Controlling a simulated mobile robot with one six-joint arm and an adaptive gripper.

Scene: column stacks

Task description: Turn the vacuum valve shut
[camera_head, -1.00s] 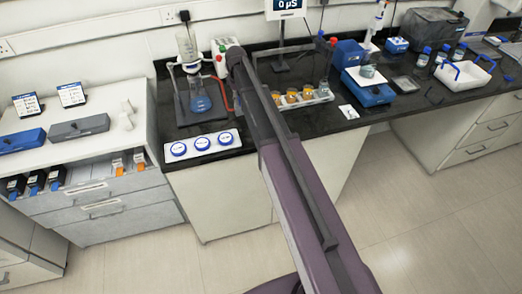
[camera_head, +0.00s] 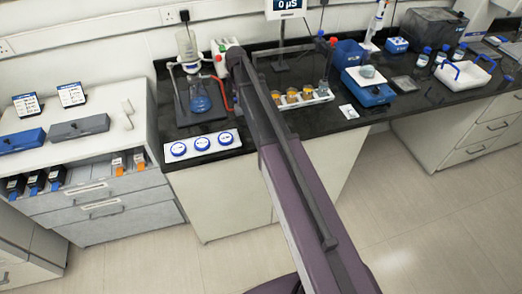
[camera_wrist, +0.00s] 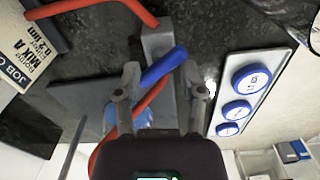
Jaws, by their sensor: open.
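In the wrist view a blue lever (camera_wrist: 166,64) lies slanted between the two fingers of my gripper (camera_wrist: 161,74), close to both tips. It looks like the valve handle, beside a grey block (camera_wrist: 157,40). My gripper is open, with its fingers on either side of the lever; contact cannot be told. A red hose (camera_wrist: 146,103) passes below the lever and partly behind my gripper. In the head view the red hose (camera_head: 226,95) runs beside the filter flask (camera_head: 200,103), which holds blue liquid. My arm hides the gripper and the lever there.
A white panel with several blue round caps (camera_head: 203,144) lies at the bench's front edge; it also shows in the wrist view (camera_wrist: 247,88). A white rack of orange-filled jars (camera_head: 305,98) stands right of my arm. A labelled box (camera_wrist: 28,45) is at the wrist view's left.

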